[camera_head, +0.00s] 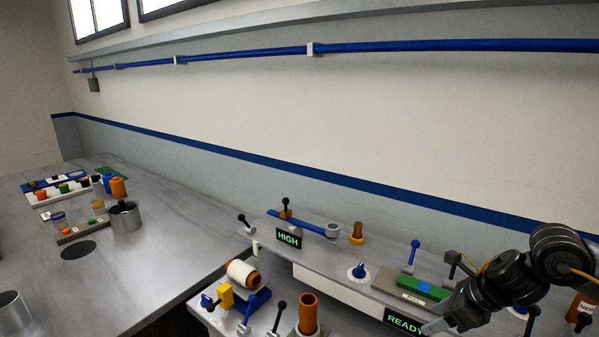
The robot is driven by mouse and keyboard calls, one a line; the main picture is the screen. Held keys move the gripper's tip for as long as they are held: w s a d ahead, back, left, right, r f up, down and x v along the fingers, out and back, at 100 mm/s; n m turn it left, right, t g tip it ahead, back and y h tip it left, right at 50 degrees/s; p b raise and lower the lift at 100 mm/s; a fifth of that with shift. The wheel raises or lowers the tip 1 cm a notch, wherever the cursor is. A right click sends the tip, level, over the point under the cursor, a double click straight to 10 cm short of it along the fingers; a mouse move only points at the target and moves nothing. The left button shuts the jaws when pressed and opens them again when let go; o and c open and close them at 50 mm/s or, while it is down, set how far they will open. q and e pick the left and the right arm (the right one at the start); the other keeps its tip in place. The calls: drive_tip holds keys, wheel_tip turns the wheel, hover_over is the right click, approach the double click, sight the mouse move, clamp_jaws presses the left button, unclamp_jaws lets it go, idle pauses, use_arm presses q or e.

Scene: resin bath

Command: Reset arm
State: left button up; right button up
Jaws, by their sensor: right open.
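My right arm comes in from the right edge of the head view, dark and jointed. Its gripper (447,318) is low at the right, pointing left and down over the front of the bench, beside the green READY sign (403,321). Its jaws are open, and I see nothing held between them. My left gripper does not show.
A grey bench (325,262) with levers, knobs and a HIGH sign (288,237) runs along the wall. A metal pot (124,217) and small jars stand on the left table (150,262), whose middle is clear.

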drive_tip(key=s+a+f+m+t+y, duration=0.2)
drive_tip(key=a+f+m+t, duration=0.1)
drive_tip(key=a+m, duration=0.55)
drive_tip(key=s+a+f+m+t+y, duration=0.15)
drive_tip(key=a+f+m, duration=0.35)
drive_tip(key=a, duration=0.7)
drive_tip(key=s+d+f+m+g+h, duration=0.25)
drive_tip(key=s+d+f+m, duration=0.25)
drive_tip(key=s+m, duration=0.4)
drive_tip(key=s+d+f+m+g+h, duration=0.1)
drive_tip(key=s+d+f+m+h, duration=0.25)
drive_tip(key=s+m, duration=0.6)
drive_tip(key=s+d+f+m+g+h, duration=0.2)
drive_tip(key=s+d+f+m, duration=0.4)
drive_tip(key=m, duration=0.5)
wheel_tip(320, 180, down, 31)
drive_tip(key=s+g+b, duration=0.1)
drive_tip(key=s+b, duration=0.1)
drive_tip(key=b, duration=0.2)
use_arm(q)
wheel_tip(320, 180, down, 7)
drive_tip(key=b, duration=0.3)
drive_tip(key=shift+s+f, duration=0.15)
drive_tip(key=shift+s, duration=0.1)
use_arm(e)
drive_tip(key=s+d+f+g, duration=0.1)
drive_tip(key=s+d+f, duration=0.1)
drive_tip(key=s+f, duration=1.4)
drive_tip(key=shift+f, duration=0.5)
